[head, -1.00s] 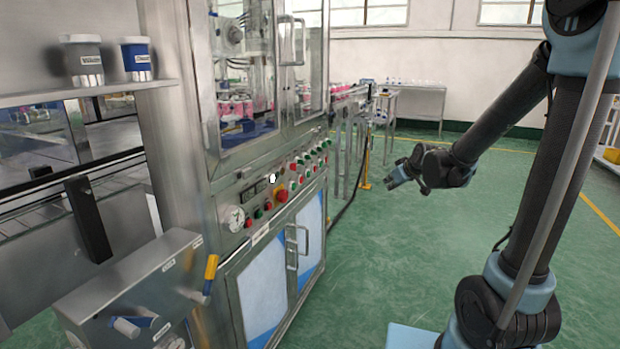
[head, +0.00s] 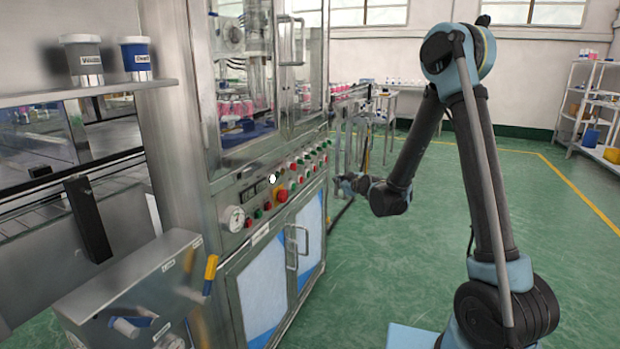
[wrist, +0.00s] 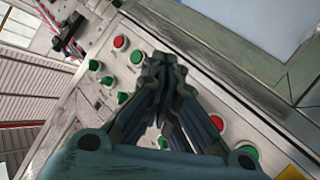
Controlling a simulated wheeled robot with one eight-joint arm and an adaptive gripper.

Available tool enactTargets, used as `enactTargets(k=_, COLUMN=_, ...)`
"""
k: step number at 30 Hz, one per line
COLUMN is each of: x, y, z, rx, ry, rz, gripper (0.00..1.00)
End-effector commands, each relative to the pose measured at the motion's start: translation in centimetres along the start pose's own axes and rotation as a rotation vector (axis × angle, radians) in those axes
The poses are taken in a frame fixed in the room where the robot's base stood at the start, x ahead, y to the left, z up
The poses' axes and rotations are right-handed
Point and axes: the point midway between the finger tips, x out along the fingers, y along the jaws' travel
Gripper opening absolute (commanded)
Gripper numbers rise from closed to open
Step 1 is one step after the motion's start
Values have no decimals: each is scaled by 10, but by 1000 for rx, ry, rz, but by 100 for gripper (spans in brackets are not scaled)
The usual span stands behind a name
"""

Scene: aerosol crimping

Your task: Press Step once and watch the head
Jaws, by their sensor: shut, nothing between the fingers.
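The control panel (head: 262,205) on the front of the steel machine carries several red and green buttons, a larger red button (head: 281,195) and a round gauge (head: 234,218). Its labels are too small to read, so I cannot tell which button is Step. My gripper (head: 340,183) is shut and empty, close to the right end of the panel. In the wrist view my shut fingers (wrist: 162,62) are over the panel, among red (wrist: 120,42) and green buttons (wrist: 136,57); contact cannot be told. Behind glass is a machine head (head: 230,38), partly hidden by the door frame.
Pink-marked cans (head: 235,106) stand inside the cabinet. Door handles (head: 297,246) stick out below the panel. A grey box with a yellow-handled lever (head: 210,268) stands at the left front. A shelf rack (head: 590,110) is at the far right. The green floor between is clear.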

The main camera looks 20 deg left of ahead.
Motion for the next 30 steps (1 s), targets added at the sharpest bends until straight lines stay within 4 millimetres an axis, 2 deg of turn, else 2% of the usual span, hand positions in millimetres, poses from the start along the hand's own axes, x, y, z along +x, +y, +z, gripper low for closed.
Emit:
enactTargets(k=14, x=4, y=-3, z=-3, rx=0, ry=0, rz=-1, gripper=0)
enactTargets(k=30, x=46, y=-33, z=-33, rx=-1, ry=0, rz=-1, gripper=0)
